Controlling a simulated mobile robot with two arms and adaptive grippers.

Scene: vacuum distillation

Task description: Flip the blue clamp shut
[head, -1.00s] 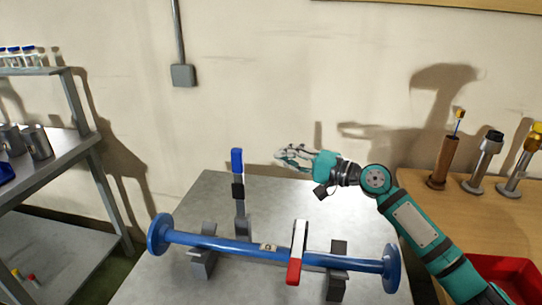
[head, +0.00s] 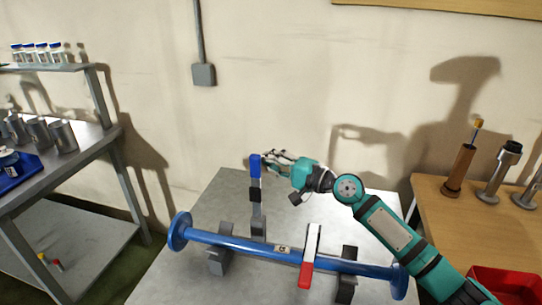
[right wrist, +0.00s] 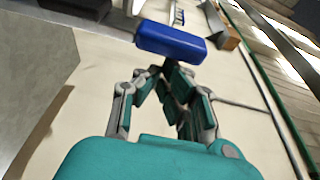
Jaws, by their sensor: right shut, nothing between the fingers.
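The blue clamp (head: 255,167) has a blue-tipped handle that stands upright on a grey post behind the left part of the blue pipe (head: 240,242). A second clamp with a red tip (head: 306,273) lies down across the pipe's right part. My right gripper (head: 268,158) is shut and empty, its fingertips right beside the blue tip, on its right. In the right wrist view the blue tip (right wrist: 170,40) lies just ahead of the fingertips (right wrist: 168,68). I cannot tell whether they touch. My left gripper is not in view.
The pipe rests on grey supports (head: 219,262) on a metal table (head: 180,278). A wooden bench (head: 430,196) with upright tools and a red bin (head: 503,283) is at right. A shelf (head: 70,160) with metal cups and vials is at left.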

